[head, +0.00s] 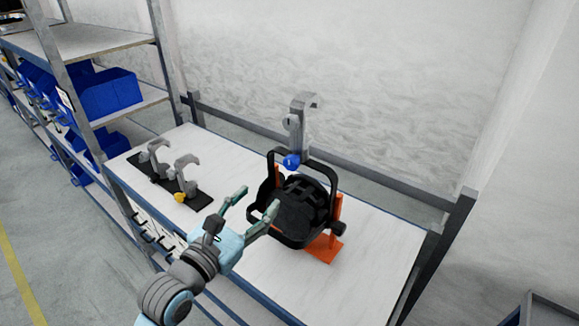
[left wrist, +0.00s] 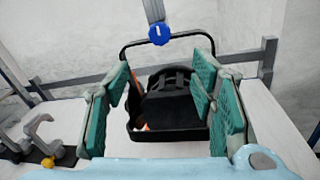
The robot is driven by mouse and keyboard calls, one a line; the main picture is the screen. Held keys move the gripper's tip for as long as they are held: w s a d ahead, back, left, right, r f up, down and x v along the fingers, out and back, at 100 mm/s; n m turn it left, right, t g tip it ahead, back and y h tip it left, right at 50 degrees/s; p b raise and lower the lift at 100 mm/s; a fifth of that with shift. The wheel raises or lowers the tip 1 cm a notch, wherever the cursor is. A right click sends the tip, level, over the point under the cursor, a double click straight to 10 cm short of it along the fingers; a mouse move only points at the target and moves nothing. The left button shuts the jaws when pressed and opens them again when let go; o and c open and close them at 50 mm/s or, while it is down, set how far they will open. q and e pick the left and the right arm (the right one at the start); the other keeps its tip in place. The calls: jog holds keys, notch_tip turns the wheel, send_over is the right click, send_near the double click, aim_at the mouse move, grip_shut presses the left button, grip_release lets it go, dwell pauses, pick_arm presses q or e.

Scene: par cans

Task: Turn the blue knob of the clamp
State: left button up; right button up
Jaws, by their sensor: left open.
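The clamp (head: 298,122) is a grey hook-shaped piece standing at the top of the black par can's yoke. The black par can (head: 300,205) sits on an orange stand (head: 325,247) on the table. My left gripper (head: 254,206) is open and empty, in front and to the left of the can, apart from the knob. My right gripper is not in view.
Two more grey clamps stand on a black strip (head: 160,178) at the table's left, one with a yellow knob (head: 180,197). A shelf with blue bins (head: 110,95) is at the left. A grey rail (head: 390,182) runs behind the white table (head: 370,260). The front right tabletop is clear.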

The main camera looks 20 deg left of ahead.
aim_at(289, 166)
pick_arm(q)
jog(key=b+x, duration=0.1)
jog(key=x, duration=1.3)
jog(key=shift+r, duration=0.1)
jog(key=c, duration=1.2)
